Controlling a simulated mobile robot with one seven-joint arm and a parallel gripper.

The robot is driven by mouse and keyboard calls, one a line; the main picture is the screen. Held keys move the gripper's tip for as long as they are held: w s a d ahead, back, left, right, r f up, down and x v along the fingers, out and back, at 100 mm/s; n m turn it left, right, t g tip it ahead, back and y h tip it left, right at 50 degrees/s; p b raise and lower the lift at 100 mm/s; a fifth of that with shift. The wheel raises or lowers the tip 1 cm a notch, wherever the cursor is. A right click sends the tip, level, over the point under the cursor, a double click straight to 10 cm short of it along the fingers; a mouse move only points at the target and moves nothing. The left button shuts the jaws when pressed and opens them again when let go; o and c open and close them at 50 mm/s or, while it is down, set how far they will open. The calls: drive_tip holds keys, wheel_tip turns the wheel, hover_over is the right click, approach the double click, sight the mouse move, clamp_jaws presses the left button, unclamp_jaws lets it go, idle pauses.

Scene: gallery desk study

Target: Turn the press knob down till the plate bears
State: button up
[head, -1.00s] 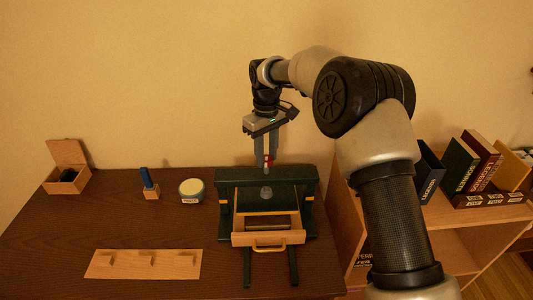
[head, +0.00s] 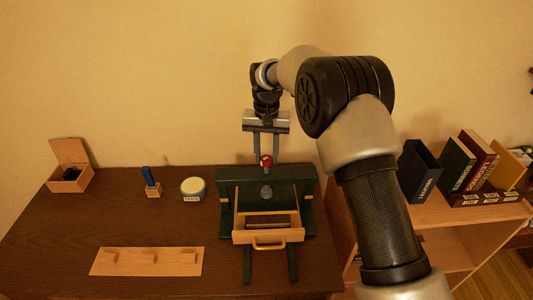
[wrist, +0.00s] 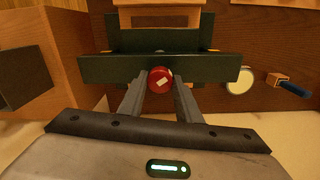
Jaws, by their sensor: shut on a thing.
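The press (head: 307,205) is a dark green frame on the desk with a wooden drawer (head: 240,238) at its front. Its red knob (head: 266,160) sits on top of the crossbeam; it also shows in the wrist view (wrist: 161,79), with a pale mark on its top. My gripper (head: 266,156) comes down from above and is shut on the knob, one finger on each side. In the wrist view my gripper (wrist: 160,88) has its fingertips at the knob's sides. A grey round part (head: 266,192) shows below the beam. The plate's contact inside the press cannot be made out.
Left of the press stand a round tin (head: 193,188), a blue-handled tool in a wooden block (head: 151,184) and an open wooden box (head: 70,181). A pegged wooden board (head: 146,262) lies in front. A bookshelf (head: 440,210) with books stands right.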

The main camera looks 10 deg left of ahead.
sight(267, 158)
drive_tip(key=shift+m, duration=0.6)
drive_tip(key=o, duration=1.1)
wheel_tip(267, 158, up, 17)
drive_tip(key=shift+r+p, duration=0.2)
drive_tip(key=shift+p, duration=0.4)
drive_tip(key=shift+d, duration=0.1)
